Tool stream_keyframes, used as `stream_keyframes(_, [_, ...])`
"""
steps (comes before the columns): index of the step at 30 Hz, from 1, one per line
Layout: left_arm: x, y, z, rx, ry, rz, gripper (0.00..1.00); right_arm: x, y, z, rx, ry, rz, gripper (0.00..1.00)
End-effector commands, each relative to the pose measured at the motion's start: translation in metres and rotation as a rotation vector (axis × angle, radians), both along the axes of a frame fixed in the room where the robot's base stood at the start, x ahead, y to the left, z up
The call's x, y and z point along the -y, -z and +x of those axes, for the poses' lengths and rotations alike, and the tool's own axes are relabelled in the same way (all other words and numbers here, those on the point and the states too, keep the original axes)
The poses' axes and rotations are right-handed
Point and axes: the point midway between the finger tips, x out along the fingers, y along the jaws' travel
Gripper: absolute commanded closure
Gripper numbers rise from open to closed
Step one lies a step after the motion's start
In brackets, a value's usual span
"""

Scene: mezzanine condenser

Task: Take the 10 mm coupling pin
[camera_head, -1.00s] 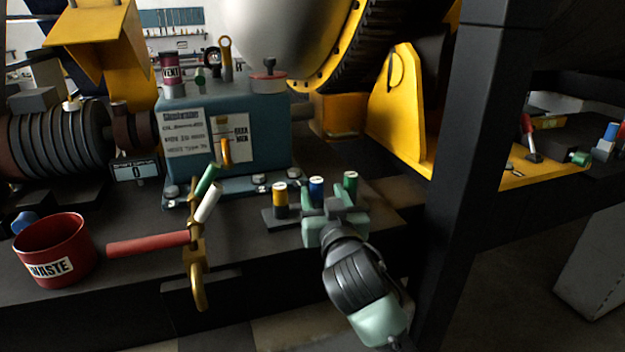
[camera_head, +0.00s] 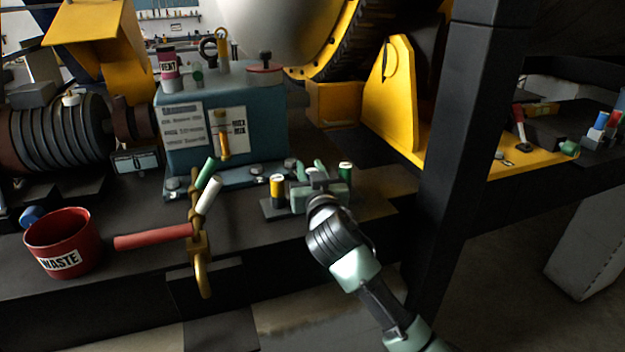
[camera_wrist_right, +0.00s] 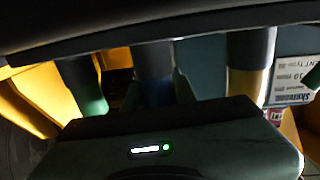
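The yellow pin (camera_head: 277,187) is on the left and the green pin (camera_head: 345,173) on the right. My right gripper (camera_head: 312,170) is over the middle of the rack and hides the blue pin between them. In the right wrist view the blue pin (camera_wrist_right: 156,90) stands between my open fingers, with the green pin (camera_wrist_right: 90,88) left and the yellow pin (camera_wrist_right: 248,65) right. I cannot read which is 10 mm. My left gripper is not in view.
A dark post (camera_head: 462,150) rises to the right.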

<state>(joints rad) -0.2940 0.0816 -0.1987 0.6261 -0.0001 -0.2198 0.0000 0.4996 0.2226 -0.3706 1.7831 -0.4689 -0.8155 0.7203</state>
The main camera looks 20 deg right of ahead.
Motion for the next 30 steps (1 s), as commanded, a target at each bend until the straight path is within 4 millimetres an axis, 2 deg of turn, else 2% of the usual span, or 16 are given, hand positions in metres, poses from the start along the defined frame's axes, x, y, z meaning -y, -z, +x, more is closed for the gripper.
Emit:
stream_keyframes(1, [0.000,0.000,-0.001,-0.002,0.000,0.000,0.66,0.000,0.000,0.000,-0.001,0.000,0.000,0.92])
stream_keyframes(2, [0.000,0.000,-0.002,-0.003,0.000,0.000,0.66,0.000,0.000,0.000,-0.001,0.000,0.000,1.00])
stream_keyframes(12, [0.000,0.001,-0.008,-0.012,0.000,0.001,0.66,0.000,-0.001,0.000,-0.001,0.000,0.001,1.00])
stream_keyframes(17, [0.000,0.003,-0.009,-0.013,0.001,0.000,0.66,0.000,-0.011,0.000,0.002,0.001,0.003,1.00])
stream_keyframes(23, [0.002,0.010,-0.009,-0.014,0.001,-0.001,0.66,0.000,-0.043,0.000,0.007,0.001,0.003,1.00])
stream_keyframes(30, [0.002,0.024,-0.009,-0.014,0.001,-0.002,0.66,-0.001,-0.109,0.000,0.010,-0.001,0.005,1.00])
